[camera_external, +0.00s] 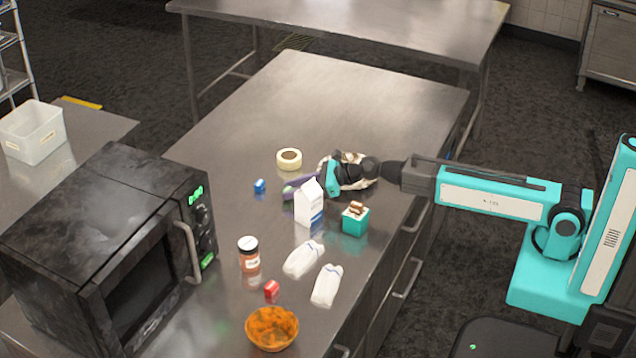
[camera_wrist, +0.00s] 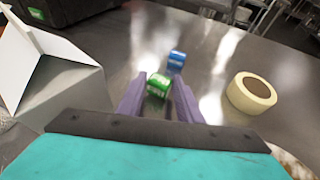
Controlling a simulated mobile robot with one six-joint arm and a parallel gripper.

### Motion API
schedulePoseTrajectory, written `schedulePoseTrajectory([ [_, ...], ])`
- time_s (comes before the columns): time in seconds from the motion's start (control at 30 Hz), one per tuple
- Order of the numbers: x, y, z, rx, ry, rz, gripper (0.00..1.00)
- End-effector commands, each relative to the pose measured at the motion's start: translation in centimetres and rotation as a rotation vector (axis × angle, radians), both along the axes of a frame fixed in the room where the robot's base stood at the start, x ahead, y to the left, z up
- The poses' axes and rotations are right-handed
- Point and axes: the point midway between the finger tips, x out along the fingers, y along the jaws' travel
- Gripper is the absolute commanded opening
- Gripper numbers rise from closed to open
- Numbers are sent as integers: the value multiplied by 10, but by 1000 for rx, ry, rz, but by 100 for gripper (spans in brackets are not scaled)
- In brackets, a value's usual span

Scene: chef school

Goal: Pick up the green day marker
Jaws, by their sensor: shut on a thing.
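The green day marker (camera_wrist: 158,86) is a small green block with white lettering, seen in the wrist view between the two purple fingers of my gripper (camera_wrist: 157,95). The fingers are shut on it, one on each side. In the external view my gripper (camera_external: 291,190) is low over the steel counter, behind the milk carton. The green marker is hidden there. A similar blue marker (camera_wrist: 176,60) stands just beyond the fingertips, apart from the green one; it also shows in the external view (camera_external: 260,186).
A white milk carton (camera_external: 309,204) stands close beside my gripper. A tape roll (camera_external: 289,159) lies behind. A teal box (camera_external: 355,222), a jar (camera_external: 249,256), two white bags, a red block (camera_external: 271,289) and an orange bowl (camera_external: 272,330) stand nearer. The counter's far end is clear.

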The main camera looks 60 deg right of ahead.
Motion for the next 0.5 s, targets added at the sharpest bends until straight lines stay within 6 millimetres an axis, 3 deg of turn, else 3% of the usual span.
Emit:
schedulePoseTrajectory([
  [0.5, 0, 0, 63, -1, -3, 0, 11],
])
